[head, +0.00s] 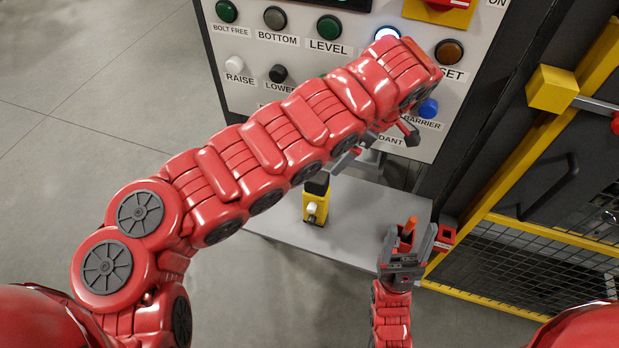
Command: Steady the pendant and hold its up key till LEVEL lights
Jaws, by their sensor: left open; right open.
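The pendant (317,201) is a small yellow and black box on a grey shelf below the panel. A pale key shows on its front; I cannot read its marking. The green LEVEL lamp (329,27) on the panel looks unlit. My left arm crosses in front of the panel. Its gripper (378,148) is open, partly hidden by the wrist, above and right of the pendant, and apart from it. My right gripper (406,246) is open at the shelf's right end, away from the pendant. An orange-red piece (410,226) shows between its fingers; contact is unclear.
The grey shelf (290,230) is bare around the pendant. The panel has a white lit lamp (387,34), a white RAISE button (235,65) and a blue BARRIER button (428,108). A yellow-framed mesh barrier (530,227) stands on the right.

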